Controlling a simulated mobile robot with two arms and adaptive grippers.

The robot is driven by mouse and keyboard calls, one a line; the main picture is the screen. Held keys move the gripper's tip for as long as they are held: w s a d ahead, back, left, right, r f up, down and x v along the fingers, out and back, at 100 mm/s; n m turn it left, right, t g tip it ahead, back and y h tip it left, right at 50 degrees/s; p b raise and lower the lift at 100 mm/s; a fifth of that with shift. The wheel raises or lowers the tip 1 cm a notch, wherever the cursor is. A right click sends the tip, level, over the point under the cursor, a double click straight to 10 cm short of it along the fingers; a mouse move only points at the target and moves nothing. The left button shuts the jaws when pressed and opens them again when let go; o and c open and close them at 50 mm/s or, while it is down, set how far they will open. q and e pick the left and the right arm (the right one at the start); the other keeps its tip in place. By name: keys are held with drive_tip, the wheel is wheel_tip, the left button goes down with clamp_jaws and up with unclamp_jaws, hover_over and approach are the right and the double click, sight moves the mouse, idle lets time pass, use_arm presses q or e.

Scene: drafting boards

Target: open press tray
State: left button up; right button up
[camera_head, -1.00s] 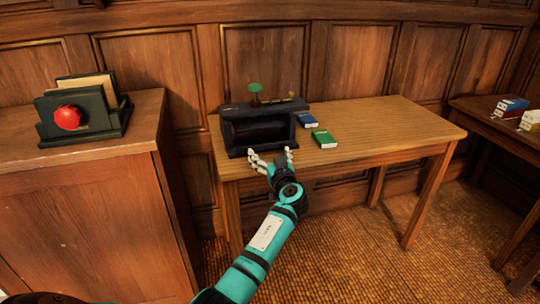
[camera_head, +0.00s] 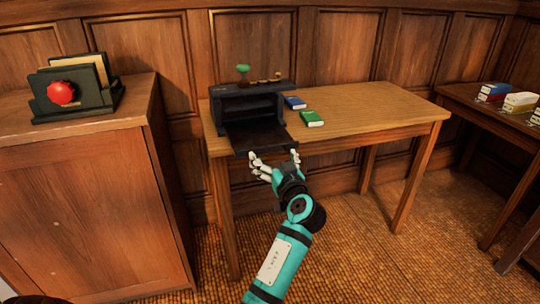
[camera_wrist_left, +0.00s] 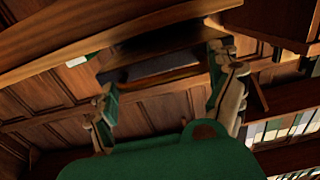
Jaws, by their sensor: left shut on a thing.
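The dark press (camera_head: 232,95) stands at the left end of the wooden table, with a green-topped item and small brass-coloured pieces on it. Its flat black tray (camera_head: 258,137) sticks out from the front, towards me, past the table edge. My left gripper (camera_head: 274,157) is at the tray's front edge, its pale fingers spread to either side and shut on the tray. In the left wrist view, the fingers (camera_wrist_left: 168,100) stand on both sides of a dark panel, likely the tray's underside; the contact is not clear. My right gripper is not in view.
A blue book (camera_head: 295,102) and a green book (camera_head: 312,118) lie right of the press. The table's right part (camera_head: 385,105) is clear. A cabinet (camera_head: 90,190) with a file holder and red knob stands left. Another table (camera_head: 465,97) with books stands right.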

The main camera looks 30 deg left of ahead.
use_arm(q)
drive_tip(key=shift+s+d+r, duration=0.1)
drive_tip(key=shift+s+d, duration=0.05)
drive_tip(key=o, duration=1.4)
wheel_tip(320, 180, up, 10)
